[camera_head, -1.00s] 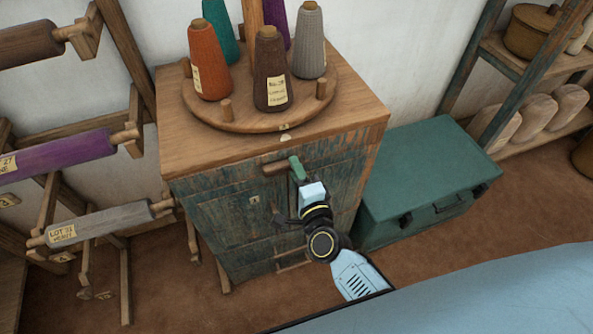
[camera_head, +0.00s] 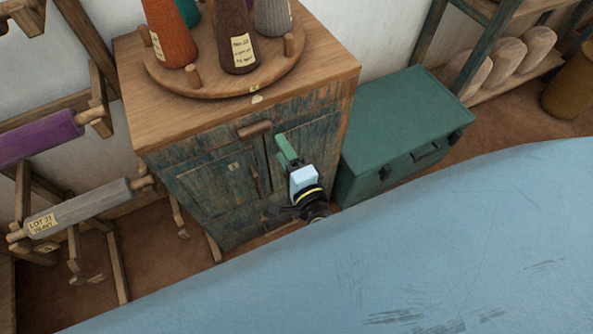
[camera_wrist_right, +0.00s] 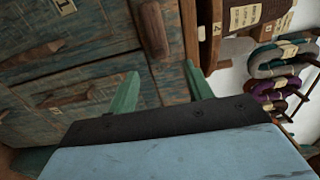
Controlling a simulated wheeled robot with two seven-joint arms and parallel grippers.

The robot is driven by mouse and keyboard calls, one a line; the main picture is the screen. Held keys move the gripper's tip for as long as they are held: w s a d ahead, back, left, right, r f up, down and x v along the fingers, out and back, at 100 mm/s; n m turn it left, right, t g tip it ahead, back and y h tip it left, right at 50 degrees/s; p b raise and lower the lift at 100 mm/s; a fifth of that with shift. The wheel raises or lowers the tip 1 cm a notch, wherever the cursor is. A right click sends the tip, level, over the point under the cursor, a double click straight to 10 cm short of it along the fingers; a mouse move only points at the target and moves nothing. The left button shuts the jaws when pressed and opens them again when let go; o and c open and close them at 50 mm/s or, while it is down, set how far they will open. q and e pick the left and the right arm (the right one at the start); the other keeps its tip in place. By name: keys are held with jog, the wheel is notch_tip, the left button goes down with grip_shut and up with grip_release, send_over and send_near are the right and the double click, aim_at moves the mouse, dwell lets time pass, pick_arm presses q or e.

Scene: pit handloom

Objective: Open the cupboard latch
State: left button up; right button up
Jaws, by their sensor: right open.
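The cupboard (camera_head: 240,180) has weathered blue-green doors and a plain wooden top. Its latch, a short brown wooden bar (camera_head: 254,130), lies nearly level across the upper front where the doors meet. My right gripper (camera_head: 287,150) is just right of and below the latch, in front of the right door, apart from it in the picture. In the right wrist view its green fingers (camera_wrist_right: 162,82) are spread with nothing between them. The latch (camera_wrist_right: 154,30) shows there beyond the fingertips, between their lines. My left gripper is not in view.
A round wooden stand (camera_head: 215,85) with yarn cones sits on the cupboard top. A green chest (camera_head: 395,125) stands close on the right. Racks with yarn rollers (camera_head: 80,210) stand on the left. My own pale blue body covers the lower right.

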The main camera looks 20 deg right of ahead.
jog(key=s, duration=0.7)
jog(key=shift+d, duration=0.15)
jog(key=s+d+f+n+g+y, duration=0.1)
jog(key=s+f+n+g, duration=0.25)
jog(key=f, duration=0.55)
jog(key=s+d+f+n+g, duration=0.1)
jog(key=s+f+n+g, duration=0.3)
jog(key=f, duration=0.6)
jog(key=s+d+f+n+g+y, duration=0.1)
jog(key=s+f+n+g, duration=0.15)
jog(key=f+n, duration=0.5)
jog(key=s+d+f+n+g+h, duration=0.1)
jog(key=s+d+f+n+g, duration=0.1)
jog(key=s+f, duration=0.4)
jog(key=s+d+f+n+g+h, duration=0.1)
jog(key=s+d+f+n+g, duration=0.2)
jog(key=s, duration=1)
jog(key=d+f+g, duration=0.2)
jog(key=d+f, duration=0.2)
jog(key=shift+s+f+h, duration=0.2)
jog(key=shift+h, duration=0.2)
